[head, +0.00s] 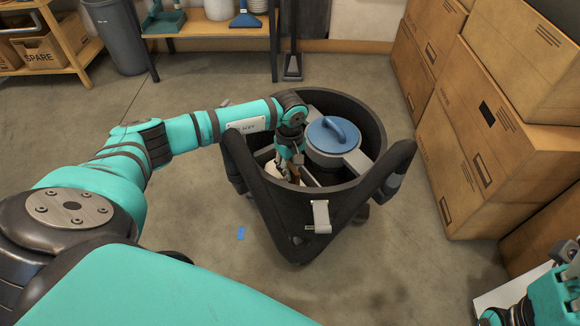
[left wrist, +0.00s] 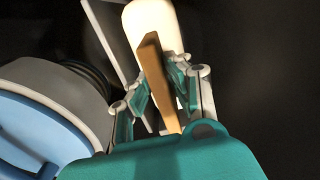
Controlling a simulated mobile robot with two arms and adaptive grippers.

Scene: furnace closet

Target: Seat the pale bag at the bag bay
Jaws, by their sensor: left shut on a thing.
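The pale bag (left wrist: 150,22) is a cream, rounded body with a tan strip (left wrist: 152,60) standing up toward the camera. In the head view, part of the pale bag (head: 281,172) shows low inside a round black tub (head: 372,118). My left gripper (head: 291,163) reaches down over the tub's left rim. In the left wrist view, my left gripper (left wrist: 163,78) is shut on the tan strip, with a finger on each side. The bag's underside and the bag bay beneath it are hidden. Only part of my right arm (head: 555,297) shows; its fingers are not clear.
A grey canister with a blue handled lid (head: 333,134) fills the tub's right side, close beside my gripper. Black padded straps (head: 262,195) hang outside the tub. Cardboard boxes (head: 470,125) are stacked at right. A bench (head: 210,25) stands behind. Floor at left is mostly clear.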

